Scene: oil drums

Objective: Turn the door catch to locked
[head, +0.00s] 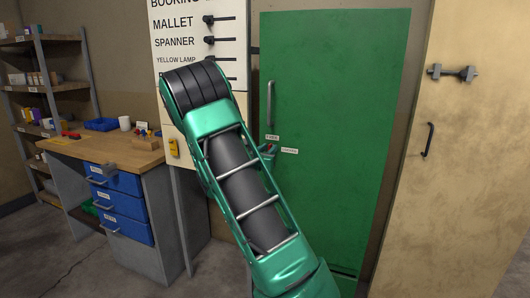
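The green door (335,95) stands shut in the middle of the head view, with a long upright grey handle (270,103) near its left edge. Below the handle are two small white labels, an upper one (272,137) and a lower right one (289,150); their words are too small to read surely. A small dark and teal shape with a reddish spot shows beside the labels, at the edge of my arm. I cannot tell whether it is the catch, part of my gripper, or both. My arm hides the rest, so the catch's position and my fingers are not clear.
A workbench (105,150) with blue drawers (122,205) stands at left, before a shelf rack (60,85). A white lettered board (190,40) hangs left of the door. At right is a tan panel (470,170) with a black handle (427,140) and a grey bolt (452,73).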

